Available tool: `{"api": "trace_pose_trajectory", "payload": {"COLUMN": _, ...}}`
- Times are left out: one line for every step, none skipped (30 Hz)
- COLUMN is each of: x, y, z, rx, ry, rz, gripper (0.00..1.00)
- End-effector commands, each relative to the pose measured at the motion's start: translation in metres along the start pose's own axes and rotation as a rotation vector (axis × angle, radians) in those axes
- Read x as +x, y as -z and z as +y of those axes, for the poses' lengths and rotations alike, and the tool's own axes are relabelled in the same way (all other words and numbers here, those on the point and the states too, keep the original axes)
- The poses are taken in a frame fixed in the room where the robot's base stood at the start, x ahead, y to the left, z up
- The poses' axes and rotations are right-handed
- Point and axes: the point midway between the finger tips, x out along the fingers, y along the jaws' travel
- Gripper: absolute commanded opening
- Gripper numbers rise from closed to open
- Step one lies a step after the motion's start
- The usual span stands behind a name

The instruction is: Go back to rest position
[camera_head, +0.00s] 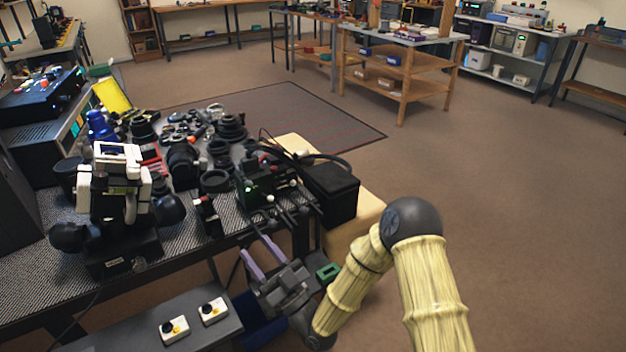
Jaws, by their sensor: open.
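My gripper (262,260) is at the lower middle of the view, in front of the near edge of the workbench (50,268). Its two purple-grey fingers are apart and nothing shows between them. My arm, in a ribbed yellow cover, comes in from the lower right and bends at a dark round joint. Camera and lens parts crowd the bench top, among them dark lens rings (231,127) and a black lens body (184,165). The gripper looks apart from them.
A white and black device (112,195) stands at the bench's near left. A low grey shelf (215,335) with two white switch boxes (174,330) is at the lower left. Open brown floor (500,200) lies to the right.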

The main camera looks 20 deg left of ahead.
Motion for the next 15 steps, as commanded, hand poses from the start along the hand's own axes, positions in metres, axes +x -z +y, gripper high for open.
{"api": "trace_pose_trajectory", "payload": {"x": 0.0, "y": 0.0, "z": 0.0, "rx": -0.001, "ry": 0.0, "rz": -0.001, "gripper": 0.44}}
{"api": "trace_pose_trajectory", "payload": {"x": 0.0, "y": 0.0, "z": 0.0, "rx": -0.002, "ry": 0.001, "rz": -0.004, "gripper": 0.44}}
{"api": "trace_pose_trajectory", "payload": {"x": 0.001, "y": 0.0, "z": 0.001, "rx": -0.006, "ry": 0.003, "rz": -0.013, "gripper": 0.44}}
{"api": "trace_pose_trajectory", "payload": {"x": 0.001, "y": -0.001, "z": 0.002, "rx": -0.011, "ry": 0.006, "rz": -0.024, "gripper": 0.44}}
{"api": "trace_pose_trajectory", "payload": {"x": 0.002, "y": -0.001, "z": 0.004, "rx": -0.018, "ry": 0.009, "rz": -0.039, "gripper": 0.44}}
{"api": "trace_pose_trajectory", "payload": {"x": 0.002, "y": -0.002, "z": 0.006, "rx": -0.03, "ry": 0.015, "rz": -0.068, "gripper": 0.44}}
{"api": "trace_pose_trajectory", "payload": {"x": 0.003, "y": -0.004, "z": 0.009, "rx": -0.041, "ry": 0.02, "rz": -0.097, "gripper": 0.44}}
{"api": "trace_pose_trajectory", "payload": {"x": 0.003, "y": -0.005, "z": 0.012, "rx": -0.053, "ry": 0.023, "rz": -0.13, "gripper": 0.44}}
{"api": "trace_pose_trajectory", "payload": {"x": 0.002, "y": -0.007, "z": 0.018, "rx": -0.071, "ry": 0.029, "rz": -0.18, "gripper": 0.44}}
{"api": "trace_pose_trajectory", "payload": {"x": 0.002, "y": -0.009, "z": 0.023, "rx": -0.088, "ry": 0.03, "rz": -0.224, "gripper": 0.44}}
{"api": "trace_pose_trajectory", "payload": {"x": 0.0, "y": -0.011, "z": 0.029, "rx": -0.103, "ry": 0.03, "rz": -0.272, "gripper": 0.44}}
{"api": "trace_pose_trajectory", "payload": {"x": -0.003, "y": -0.013, "z": 0.037, "rx": -0.122, "ry": 0.026, "rz": -0.337, "gripper": 0.44}}
{"api": "trace_pose_trajectory", "payload": {"x": -0.006, "y": -0.015, "z": 0.044, "rx": -0.138, "ry": 0.021, "rz": -0.388, "gripper": 0.44}}
{"api": "trace_pose_trajectory", "payload": {"x": -0.01, "y": -0.015, "z": 0.052, "rx": -0.151, "ry": 0.013, "rz": -0.437, "gripper": 0.44}}
{"api": "trace_pose_trajectory", "payload": {"x": -0.016, "y": -0.016, "z": 0.062, "rx": -0.166, "ry": -0.001, "rz": -0.504, "gripper": 0.44}}
